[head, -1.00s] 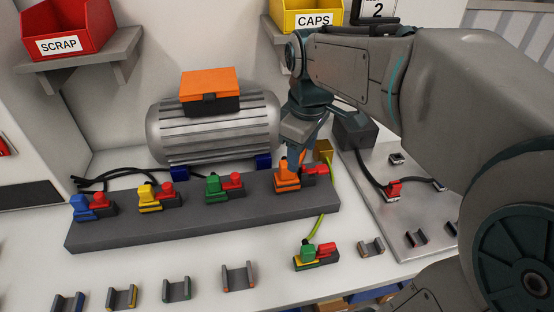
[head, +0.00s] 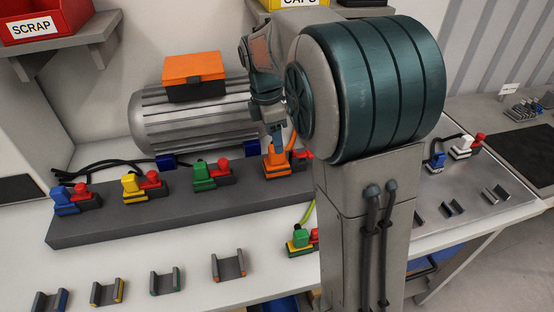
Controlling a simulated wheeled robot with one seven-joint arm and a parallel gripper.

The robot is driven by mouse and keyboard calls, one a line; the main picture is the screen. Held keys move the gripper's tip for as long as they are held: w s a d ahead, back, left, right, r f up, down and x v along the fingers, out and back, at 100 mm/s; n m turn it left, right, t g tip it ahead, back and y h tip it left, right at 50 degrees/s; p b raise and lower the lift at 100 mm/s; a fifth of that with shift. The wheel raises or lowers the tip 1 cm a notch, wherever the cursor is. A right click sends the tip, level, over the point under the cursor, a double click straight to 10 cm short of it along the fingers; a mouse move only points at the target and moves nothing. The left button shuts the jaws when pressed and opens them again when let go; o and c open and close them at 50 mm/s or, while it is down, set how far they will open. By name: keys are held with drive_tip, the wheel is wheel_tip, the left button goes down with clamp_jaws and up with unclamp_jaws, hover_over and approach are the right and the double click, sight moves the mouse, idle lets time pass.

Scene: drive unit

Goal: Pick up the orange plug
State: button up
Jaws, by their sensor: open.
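The orange plug (head: 275,160) sits at the right end of the dark grey connector block (head: 150,218), with an orange cable rising at its right. My gripper (head: 276,138) is directly above the orange plug, pointing down, with its fingertips at the plug's top. The fingers are open; whether they touch or straddle the plug is too small to tell. The red part beside the orange plug is partly hidden by my arm.
Blue (head: 66,201), yellow (head: 133,188) and green (head: 201,176) plugs stand on the same block. A motor (head: 190,122) bearing an orange-lidded box (head: 195,76) is close behind. Empty clips (head: 166,281) lie in front. My arm hides the right side.

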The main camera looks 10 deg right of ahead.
sight(277, 160)
drive_tip(key=shift+w+d+f+p, duration=0.1)
drive_tip(key=shift+d+f, duration=0.05)
drive_tip(key=shift+f, duration=0.85)
drive_tip(key=shift+w+d+f+p, duration=0.1)
drive_tip(key=shift+w+f+p, duration=0.05)
drive_tip(key=shift+f, duration=0.8)
drive_tip(key=shift+w+d+f+p, duration=0.1)
drive_tip(key=shift+d+f, duration=0.05)
drive_tip(key=shift+f, duration=0.85)
clamp_jaws()
